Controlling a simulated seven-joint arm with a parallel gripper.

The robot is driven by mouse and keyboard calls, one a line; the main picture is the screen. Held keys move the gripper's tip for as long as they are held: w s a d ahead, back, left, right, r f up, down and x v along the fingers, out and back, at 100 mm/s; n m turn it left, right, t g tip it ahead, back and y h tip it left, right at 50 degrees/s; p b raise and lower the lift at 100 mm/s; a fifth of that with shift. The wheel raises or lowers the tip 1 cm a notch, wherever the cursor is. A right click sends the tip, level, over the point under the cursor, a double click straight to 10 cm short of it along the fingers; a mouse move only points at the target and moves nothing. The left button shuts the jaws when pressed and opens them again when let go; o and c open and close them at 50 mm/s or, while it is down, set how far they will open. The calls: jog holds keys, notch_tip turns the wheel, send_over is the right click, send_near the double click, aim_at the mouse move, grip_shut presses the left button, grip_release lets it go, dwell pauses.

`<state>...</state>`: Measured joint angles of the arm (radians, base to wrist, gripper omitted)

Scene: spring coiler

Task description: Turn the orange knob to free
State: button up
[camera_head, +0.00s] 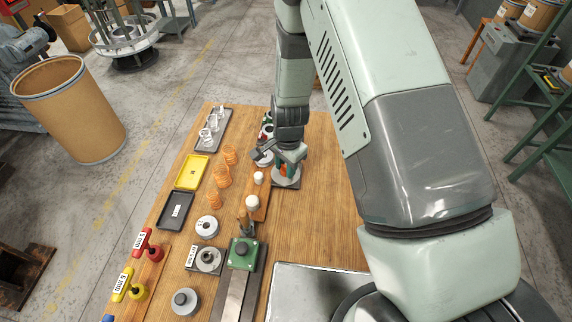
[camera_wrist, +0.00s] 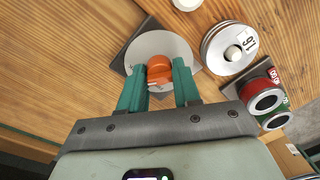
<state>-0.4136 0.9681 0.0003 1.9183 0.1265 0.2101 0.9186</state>
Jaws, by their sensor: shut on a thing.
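The orange knob (camera_wrist: 160,71) sits on a round light-grey dial plate on a dark square base (camera_wrist: 119,66) in the wrist view. My gripper (camera_wrist: 160,80) has its two green fingers on either side of the knob, shut on it. In the head view my gripper (camera_head: 288,165) reaches down over the round plate (camera_head: 287,180) at the far part of the table. There the knob (camera_head: 283,171) is mostly hidden by the gripper. Any markings on the dial are too small to read.
Beside the dial are a stack of silver discs (camera_wrist: 229,47) and red and green spools (camera_wrist: 263,99). A white knob-like piece (camera_wrist: 187,3) lies near the plate. Orange springs (camera_head: 223,176), yellow tray (camera_head: 192,172) and black tray (camera_head: 175,211) stand left. The table's right side is mostly clear.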

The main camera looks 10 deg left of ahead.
jog(key=n, duration=0.3)
jog(key=shift+d+n, duration=0.1)
jog(key=shift+n, duration=0.3)
jog(key=n, duration=0.3)
jog(key=shift+n, duration=0.3)
jog(key=n, duration=0.6)
jog(key=shift+g, duration=0.4)
jog(key=shift+n, duration=0.4)
jog(key=o, duration=1)
jog(key=r, duration=1.1)
jog(key=shift+w+d, duration=0.2)
